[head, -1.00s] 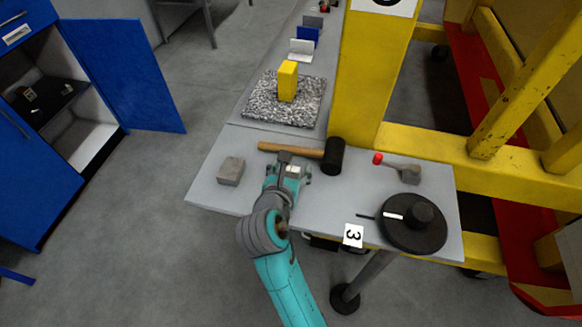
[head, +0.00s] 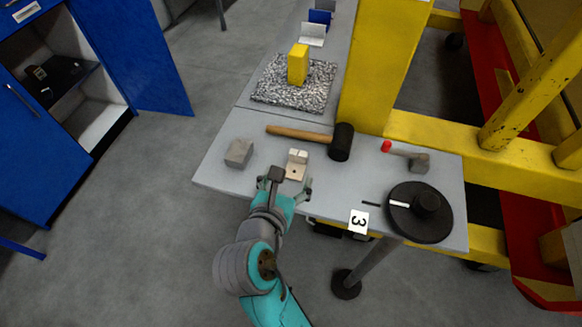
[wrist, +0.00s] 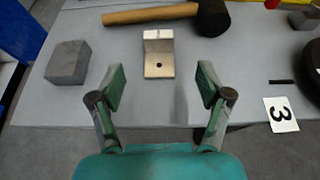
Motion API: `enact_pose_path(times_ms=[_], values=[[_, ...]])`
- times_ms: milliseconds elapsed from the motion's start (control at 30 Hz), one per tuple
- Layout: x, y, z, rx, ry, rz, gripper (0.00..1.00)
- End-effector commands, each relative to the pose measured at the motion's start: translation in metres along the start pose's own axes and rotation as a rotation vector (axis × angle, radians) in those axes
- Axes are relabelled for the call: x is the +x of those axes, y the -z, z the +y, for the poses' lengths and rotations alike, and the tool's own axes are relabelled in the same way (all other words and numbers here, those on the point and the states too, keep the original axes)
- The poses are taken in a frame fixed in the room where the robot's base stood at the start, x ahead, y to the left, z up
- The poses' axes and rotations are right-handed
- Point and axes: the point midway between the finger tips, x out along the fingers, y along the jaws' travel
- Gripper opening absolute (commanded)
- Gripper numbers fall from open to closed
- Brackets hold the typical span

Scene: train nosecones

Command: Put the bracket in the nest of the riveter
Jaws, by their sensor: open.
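A small pale metal L-shaped bracket (head: 297,166) with a round hole lies near the table's front edge; it also shows in the wrist view (wrist: 159,63). My gripper (head: 290,184) is open and empty. In the wrist view my gripper's fingers (wrist: 161,86) are wide apart, with the bracket just beyond their tips, roughly centred and not touched. I cannot tell for sure which thing is the riveter; a grey block with a red-knobbed lever (head: 418,163) stands on the right of the table.
A mallet (head: 341,142) lies behind the bracket. A grey block (head: 239,152) sits to the left. A black round device (head: 420,225) and a "3" card (head: 359,220) are at right. A yellow post (head: 380,70) rises behind. A yellow block (head: 298,64) stands on a speckled plate (head: 265,92).

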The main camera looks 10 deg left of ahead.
Motion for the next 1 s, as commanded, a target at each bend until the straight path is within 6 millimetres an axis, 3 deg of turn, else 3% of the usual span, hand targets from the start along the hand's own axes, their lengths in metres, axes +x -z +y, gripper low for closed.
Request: enact_pose_path(times_ms=[400, 667, 1000], values=[[0.050, 0.002, -0.001, 0.000, 0.003, 0.001, 0.77], [0.067, 0.001, 0.000, 0.000, 0.001, 0.001, 0.77], [0.109, -0.002, 0.002, 0.000, 0.002, 0.002, 0.77]])
